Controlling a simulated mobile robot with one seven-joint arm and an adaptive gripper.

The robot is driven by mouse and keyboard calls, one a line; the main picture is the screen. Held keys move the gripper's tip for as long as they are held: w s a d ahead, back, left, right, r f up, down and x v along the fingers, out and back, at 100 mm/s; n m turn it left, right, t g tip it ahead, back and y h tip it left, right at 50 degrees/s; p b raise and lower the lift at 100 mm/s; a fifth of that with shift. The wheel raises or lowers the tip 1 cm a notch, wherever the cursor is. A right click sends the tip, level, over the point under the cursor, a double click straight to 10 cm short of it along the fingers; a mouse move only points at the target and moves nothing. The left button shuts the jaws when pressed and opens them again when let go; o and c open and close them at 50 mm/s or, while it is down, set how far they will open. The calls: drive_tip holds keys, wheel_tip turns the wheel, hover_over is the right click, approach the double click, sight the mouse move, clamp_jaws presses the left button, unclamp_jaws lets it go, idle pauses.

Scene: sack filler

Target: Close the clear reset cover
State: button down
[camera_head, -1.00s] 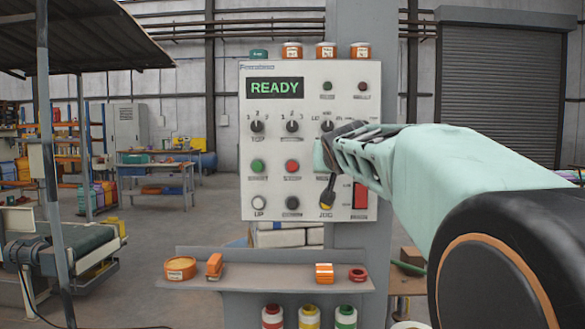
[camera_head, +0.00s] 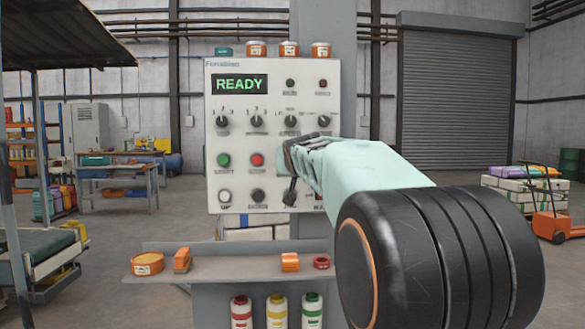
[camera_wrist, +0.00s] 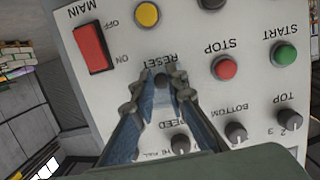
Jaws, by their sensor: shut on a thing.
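The grey control panel (camera_head: 238,140) stands upright ahead of me and its display reads READY. My gripper (camera_head: 290,172) is in front of its right half. In the wrist view the panel is upside down, and my gripper (camera_wrist: 172,90) is closed in by the RESET label, between the speed knob and the yellow button. A bluish, see-through piece between the fingers looks like the clear reset cover (camera_wrist: 162,104). Its outline and how far it is swung are hard to tell. The reset control under it is mostly hidden by my fingers.
Near my gripper are the red main switch (camera_wrist: 93,48), the yellow button (camera_wrist: 147,14), the red stop button (camera_wrist: 224,67) and the speed knob (camera_wrist: 180,143). A shelf (camera_head: 215,268) with small orange and red items juts out below the panel. Open floor lies to both sides.

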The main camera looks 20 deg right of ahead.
drive_tip(key=shift+w+d+f, duration=0.1)
drive_tip(key=shift+w+f, duration=0.05)
drive_tip(key=shift+f, duration=0.5)
drive_tip(key=c, duration=1.9)
unclamp_jaws()
drive_tip(key=shift+w+d+f, duration=0.1)
drive_tip(key=shift+w+f, duration=0.25)
drive_tip(key=shift+w, duration=0.2)
drive_tip(key=shift+s+r, duration=0.2)
drive_tip(key=shift+r, duration=0.15)
drive_tip(key=shift+v, duration=3.8)
drive_tip(key=shift+r, duration=0.15)
